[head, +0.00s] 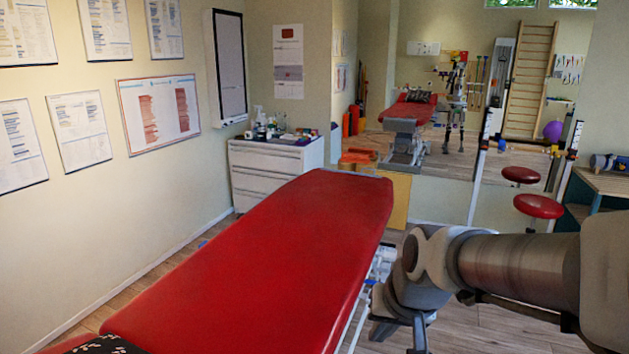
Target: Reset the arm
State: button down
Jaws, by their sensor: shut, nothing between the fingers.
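My arm reaches in from the right edge and bends downward beside the red treatment table (250,260). My gripper (402,332) is at the low end of the arm, near the bottom edge of the picture, just right of the table's side. It is shut and holds nothing. Its fingertips are hard to make out at the bottom edge.
The treatment table fills the middle and lower left. A white drawer cabinet (275,170) with bottles stands behind it. A mirror (450,150) covers the back wall. Wood floor (490,330) is clear below my arm.

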jog(key=s+d+r, duration=0.1)
jog(key=s+r, duration=0.2)
jog(key=s, duration=0.3)
jog(key=s+d+r+n+t+h+p, duration=0.1)
jog(key=s+d+r, duration=0.1)
jog(key=s+r, duration=0.2)
jog(key=shift+s+d, duration=0.3)
jog(key=shift+s, duration=0.7)
